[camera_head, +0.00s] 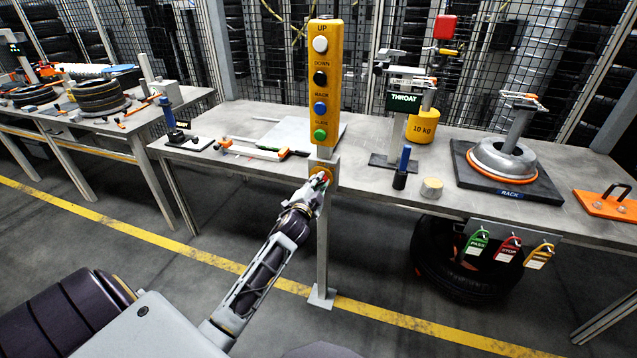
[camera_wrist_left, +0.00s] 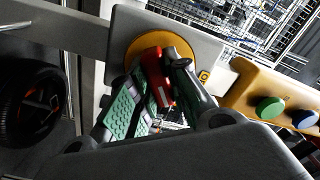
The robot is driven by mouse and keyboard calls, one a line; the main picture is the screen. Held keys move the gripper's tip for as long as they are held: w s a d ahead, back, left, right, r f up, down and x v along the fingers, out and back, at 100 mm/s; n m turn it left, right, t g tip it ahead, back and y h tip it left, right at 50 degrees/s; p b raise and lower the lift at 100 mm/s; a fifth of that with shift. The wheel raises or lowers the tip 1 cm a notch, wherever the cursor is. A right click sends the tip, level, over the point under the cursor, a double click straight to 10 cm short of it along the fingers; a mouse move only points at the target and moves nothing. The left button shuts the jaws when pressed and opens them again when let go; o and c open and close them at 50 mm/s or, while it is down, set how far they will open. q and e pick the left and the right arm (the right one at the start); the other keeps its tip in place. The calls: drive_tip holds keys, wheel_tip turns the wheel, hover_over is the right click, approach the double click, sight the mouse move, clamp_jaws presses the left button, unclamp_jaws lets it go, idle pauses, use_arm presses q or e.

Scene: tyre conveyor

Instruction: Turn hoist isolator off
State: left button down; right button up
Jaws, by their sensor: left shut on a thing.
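The hoist isolator is a red handle (camera_wrist_left: 158,82) on a round yellow plate (camera_wrist_left: 136,50), fixed to a grey box on the post (camera_head: 323,240). In the head view the yellow plate (camera_head: 322,172) shows just below the yellow pendant, largely covered by my gripper. My left gripper (camera_head: 322,183) is at the isolator. In the left wrist view its green-padded fingers (camera_wrist_left: 160,95) are closed around the red handle. The handle looks tilted in that view, but its switch position cannot be read. My right gripper is not in view.
The pendant (camera_head: 321,80) with white, black, blue and green buttons stands directly above the isolator. The workbench (camera_head: 250,184) is behind the post, with a throat gauge (camera_head: 403,102), a yellow weight (camera_head: 422,127) and a rack stand (camera_head: 503,160). The floor around the post's foot is clear.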

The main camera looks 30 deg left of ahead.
use_arm(q)
drive_tip(key=shift+n, duration=0.3)
drive_tip(key=shift+p, duration=0.3)
drive_tip(key=shift+n, duration=0.5)
drive_tip(key=shift+n+p, duration=0.55)
drive_tip(key=shift+n, duration=0.15)
drive_tip(key=n+p, duration=0.5)
drive_tip(key=n, duration=0.2)
drive_tip(key=shift+n+p, duration=0.5)
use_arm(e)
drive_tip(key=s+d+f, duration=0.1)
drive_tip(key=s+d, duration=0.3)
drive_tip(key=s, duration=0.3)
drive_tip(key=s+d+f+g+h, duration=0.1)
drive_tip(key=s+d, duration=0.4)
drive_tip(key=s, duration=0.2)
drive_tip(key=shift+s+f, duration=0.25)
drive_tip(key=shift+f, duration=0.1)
use_arm(q)
drive_tip(key=c, duration=1.4)
unclamp_jaws()
drive_tip(key=shift+a, duration=0.1)
drive_tip(key=shift+o, duration=0.2)
